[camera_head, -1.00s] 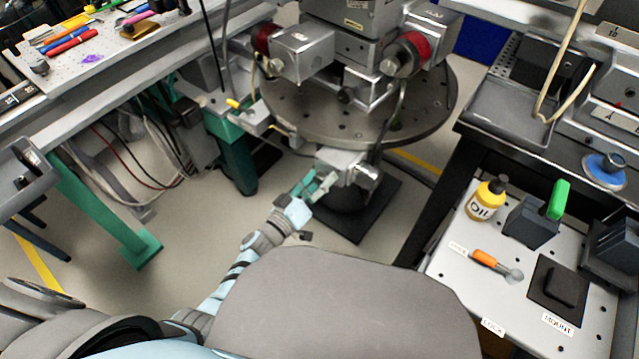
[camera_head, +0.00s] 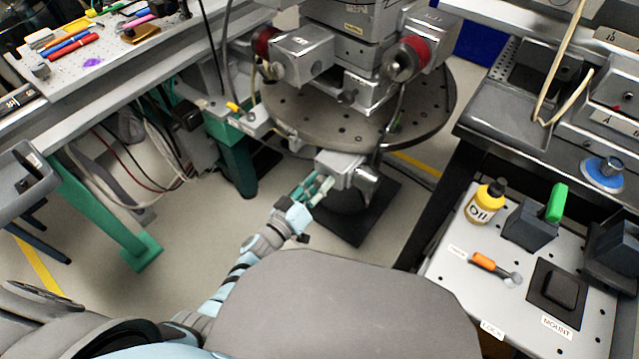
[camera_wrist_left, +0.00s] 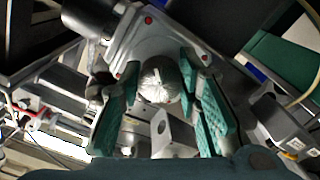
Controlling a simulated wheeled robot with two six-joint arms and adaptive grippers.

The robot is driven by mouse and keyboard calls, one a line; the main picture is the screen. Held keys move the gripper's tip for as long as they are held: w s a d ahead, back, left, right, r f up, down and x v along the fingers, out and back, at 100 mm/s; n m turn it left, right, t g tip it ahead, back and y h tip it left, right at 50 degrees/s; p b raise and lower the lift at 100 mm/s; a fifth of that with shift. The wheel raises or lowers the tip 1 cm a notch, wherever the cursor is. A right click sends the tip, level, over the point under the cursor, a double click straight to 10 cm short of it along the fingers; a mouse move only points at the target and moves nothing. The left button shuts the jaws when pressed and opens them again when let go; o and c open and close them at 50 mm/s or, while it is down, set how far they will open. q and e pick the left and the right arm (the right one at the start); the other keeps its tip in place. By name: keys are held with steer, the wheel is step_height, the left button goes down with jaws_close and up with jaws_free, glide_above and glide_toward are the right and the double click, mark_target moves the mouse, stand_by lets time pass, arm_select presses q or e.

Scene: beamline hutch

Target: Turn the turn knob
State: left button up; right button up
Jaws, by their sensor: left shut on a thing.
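The turn knob (camera_wrist_left: 158,82) is a round, silvery metal knob on the end of a metal block. In the left wrist view it sits between the two green-padded fingers of my left gripper (camera_wrist_left: 163,100), which is shut on it. In the head view my left gripper (camera_head: 309,190) reaches up to the metal block (camera_head: 340,165) below the round stage plate. There the fingers hide the knob. My right gripper is in neither view.
The round perforated stage plate (camera_head: 350,120) overhangs the block. A green table leg (camera_head: 235,160) stands to the left. At right, a shelf (camera_head: 450,268) carries an oil bottle (camera_head: 484,204) and an orange-handled tool (camera_head: 484,260). Open floor lies at left.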

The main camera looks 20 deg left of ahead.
arm_select(q)
steer(key=m, duration=0.4)
steer(key=shift+f, duration=0.1)
steer(key=m, duration=0.6)
steer(key=shift+m, duration=0.4)
steer(key=m, duration=0.3)
steer(key=shift+a+m, duration=0.1)
steer(key=shift+m, duration=0.2)
steer(key=m+b, duration=0.1)
steer(key=m, duration=0.3)
steer(key=shift+m, duration=0.3)
steer(key=m+b, duration=0.1)
steer(key=m, duration=0.2)
steer(key=shift+m, duration=0.3)
steer(key=m, duration=0.2)
steer(key=shift+m+b, duration=0.3)
steer(key=shift+b, duration=0.05)
steer(key=shift+m, duration=1)
steer(key=shift+m+b, duration=0.35)
steer(key=shift+m, duration=0.15)
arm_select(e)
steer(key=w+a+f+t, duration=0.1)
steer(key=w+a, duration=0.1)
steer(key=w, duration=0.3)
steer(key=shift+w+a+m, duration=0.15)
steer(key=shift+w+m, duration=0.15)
